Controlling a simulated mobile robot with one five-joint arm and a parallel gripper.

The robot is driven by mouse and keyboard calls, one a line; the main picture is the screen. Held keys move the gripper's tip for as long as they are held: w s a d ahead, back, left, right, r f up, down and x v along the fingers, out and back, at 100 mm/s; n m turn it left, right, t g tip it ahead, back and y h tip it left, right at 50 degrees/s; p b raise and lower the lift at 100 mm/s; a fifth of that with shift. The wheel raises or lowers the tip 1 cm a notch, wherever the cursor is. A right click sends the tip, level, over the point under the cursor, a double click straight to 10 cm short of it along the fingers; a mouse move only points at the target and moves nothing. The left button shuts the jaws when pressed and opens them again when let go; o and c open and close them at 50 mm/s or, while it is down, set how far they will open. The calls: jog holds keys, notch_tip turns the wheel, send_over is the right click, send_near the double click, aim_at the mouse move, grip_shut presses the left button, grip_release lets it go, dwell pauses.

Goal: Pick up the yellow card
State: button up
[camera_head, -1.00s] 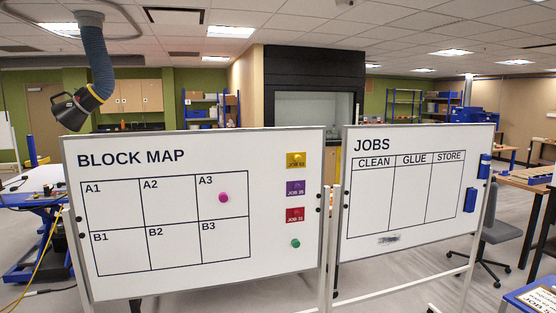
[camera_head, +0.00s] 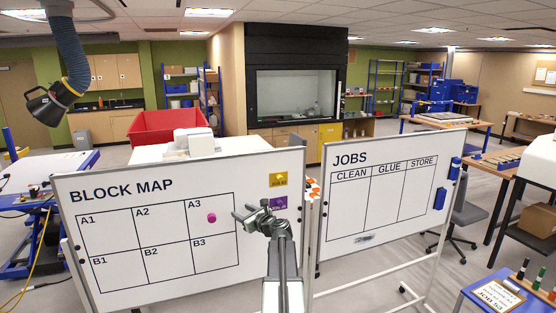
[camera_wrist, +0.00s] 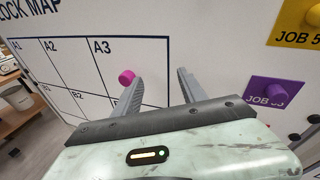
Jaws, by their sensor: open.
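The yellow card (camera_head: 278,180) is on the right part of the Block Map whiteboard (camera_head: 256,240), above the purple card (camera_head: 266,202). In the wrist view the yellow card (camera_wrist: 297,22) is at the top right, partly cut off by the edge. My gripper (camera_head: 257,212) is in front of the board, below and left of the yellow card, apart from it. In the wrist view my gripper (camera_wrist: 158,88) is open with nothing between its fingers. The purple card (camera_wrist: 268,95) shows to its right there.
A pink magnet (camera_head: 211,218) is on the board in cell A3, left of my gripper. The Jobs board (camera_head: 385,215) stands to the right with an empty table. A blue table (camera_head: 480,300) with a clipboard and markers is at the lower right.

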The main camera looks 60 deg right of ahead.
aim_at(281, 179)
jog(key=shift+s+d+r+m+g+h+p, duration=0.15)
jog(key=shift+s+d+r+m+h+p, duration=0.25)
jog(key=shift+s+d+r+m+h, duration=1.55)
jog(key=shift+s+d+r+m+g+p, duration=0.2)
jog(key=shift+s+d+r+m+p, duration=0.7)
jog(key=shift+d, duration=2.45)
jog(key=shift+s+d+r+m+g+h+b, duration=0.15)
jog(key=shift+s+d+r+m+h, duration=0.9)
jog(key=shift+s+d+m, duration=1.05)
jog(key=shift+n, duration=0.35)
jog(key=x, duration=0.5)
jog(key=shift+w+d, duration=0.1)
jog(key=shift+d, duration=0.4)
jog(key=shift+a+r, duration=0.1)
jog(key=shift+c, duration=0.3)
grip_shut()
